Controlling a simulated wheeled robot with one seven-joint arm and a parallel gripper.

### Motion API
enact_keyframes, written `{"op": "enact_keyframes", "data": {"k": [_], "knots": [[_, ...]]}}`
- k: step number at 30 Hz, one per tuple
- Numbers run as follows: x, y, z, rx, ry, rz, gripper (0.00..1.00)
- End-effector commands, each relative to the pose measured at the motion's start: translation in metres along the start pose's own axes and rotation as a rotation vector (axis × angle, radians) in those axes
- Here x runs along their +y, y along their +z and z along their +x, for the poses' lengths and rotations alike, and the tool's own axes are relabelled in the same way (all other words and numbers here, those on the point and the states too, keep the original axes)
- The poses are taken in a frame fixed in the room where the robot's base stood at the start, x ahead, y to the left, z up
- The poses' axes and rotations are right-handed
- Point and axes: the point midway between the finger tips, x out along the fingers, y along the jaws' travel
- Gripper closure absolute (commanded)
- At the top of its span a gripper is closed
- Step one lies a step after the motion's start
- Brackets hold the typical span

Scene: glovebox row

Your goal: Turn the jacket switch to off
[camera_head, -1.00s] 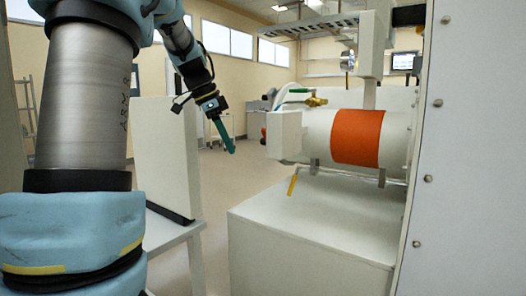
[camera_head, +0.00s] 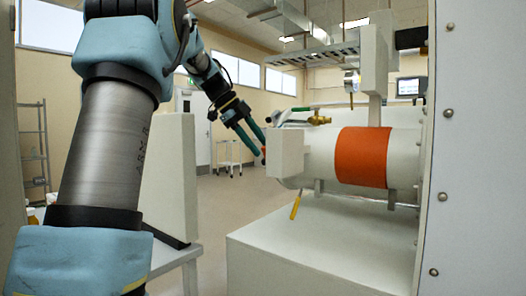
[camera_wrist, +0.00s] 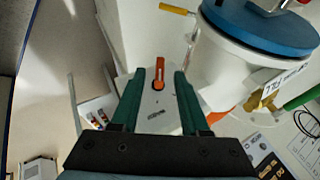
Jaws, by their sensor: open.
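The jacket switch is an orange lever handle (camera_wrist: 159,74) on the pale face of a small box (camera_wrist: 150,105). In the wrist view the lever points toward the top of the picture. My gripper (camera_wrist: 160,78) is open, its green fingers on either side of the lever in that view; contact cannot be told. In the head view my gripper (camera_head: 260,147) is at the left side of the white box (camera_head: 286,152), at the end of the white cylinder (camera_head: 322,150). There a small bit of orange shows at the box's left edge, partly hidden by the fingers.
An orange band (camera_head: 362,157) wraps the cylinder, which stands over a white base cabinet (camera_head: 325,245). A yellow lever (camera_head: 295,205) hangs below the box. A brass valve (camera_head: 319,118) with a green handle sits above. A white panel (camera_head: 480,150) stands at right.

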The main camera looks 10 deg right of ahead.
Motion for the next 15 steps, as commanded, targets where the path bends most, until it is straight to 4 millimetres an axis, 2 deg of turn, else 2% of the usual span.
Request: {"op": "enact_keyframes", "data": {"k": [3, 6, 15], "knots": [[0.000, -0.001, 0.016, 0.002, 0.002, 0.000, 0.55], [0.000, 0.000, 0.024, 0.000, 0.001, 0.000, 0.55], [0.000, 0.000, 0.029, -0.002, 0.000, -0.001, 0.55]]}}
